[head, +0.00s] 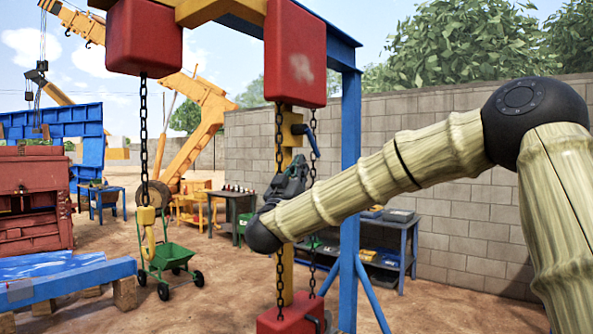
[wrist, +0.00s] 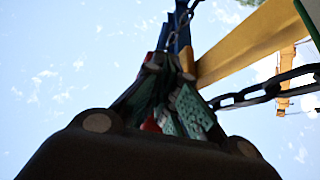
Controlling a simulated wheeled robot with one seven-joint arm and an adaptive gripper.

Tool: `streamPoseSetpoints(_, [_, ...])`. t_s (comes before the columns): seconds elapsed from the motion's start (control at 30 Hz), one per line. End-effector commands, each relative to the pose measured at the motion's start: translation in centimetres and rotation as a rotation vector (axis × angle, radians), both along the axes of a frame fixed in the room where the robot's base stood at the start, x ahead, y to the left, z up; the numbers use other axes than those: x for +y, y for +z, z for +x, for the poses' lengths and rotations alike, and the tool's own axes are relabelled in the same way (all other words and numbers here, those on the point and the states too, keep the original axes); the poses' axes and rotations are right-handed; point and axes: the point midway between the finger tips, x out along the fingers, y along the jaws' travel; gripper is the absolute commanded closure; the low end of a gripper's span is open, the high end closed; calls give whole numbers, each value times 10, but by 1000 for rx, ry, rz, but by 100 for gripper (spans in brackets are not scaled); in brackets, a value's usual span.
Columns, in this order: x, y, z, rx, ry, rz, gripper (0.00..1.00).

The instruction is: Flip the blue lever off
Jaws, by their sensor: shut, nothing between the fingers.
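The blue lever (head: 311,134) is on the upper part of a yellow post (head: 287,230), just below the right red hoist block (head: 295,55). My gripper (head: 296,163) points upward beside the post, a little below the lever, and is shut and empty. In the wrist view the gripper (wrist: 170,62) reaches up, with a blue piece (wrist: 178,32) that looks like the lever just beyond the fingertips. I cannot tell whether they touch. The fingers hide part of what is behind them.
Chains (head: 279,200) hang on both sides of the post, and one chain (wrist: 262,92) crosses close in the wrist view. A blue frame leg (head: 350,200) stands right of the post. A red block (head: 290,320) hangs low. A shelf table (head: 385,245) stands by the wall.

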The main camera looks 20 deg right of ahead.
Motion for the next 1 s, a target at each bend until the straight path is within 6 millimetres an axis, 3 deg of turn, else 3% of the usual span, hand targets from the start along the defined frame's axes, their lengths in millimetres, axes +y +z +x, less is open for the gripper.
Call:
streamPoseSetpoints(0.1, [-12,16,12,-1,-2,1,100])
streamPoseSetpoints(0.4, [-36,38,37,0,-2,1,100])
streamPoseSetpoints(1.0, [-44,44,46,-1,-1,0,100])
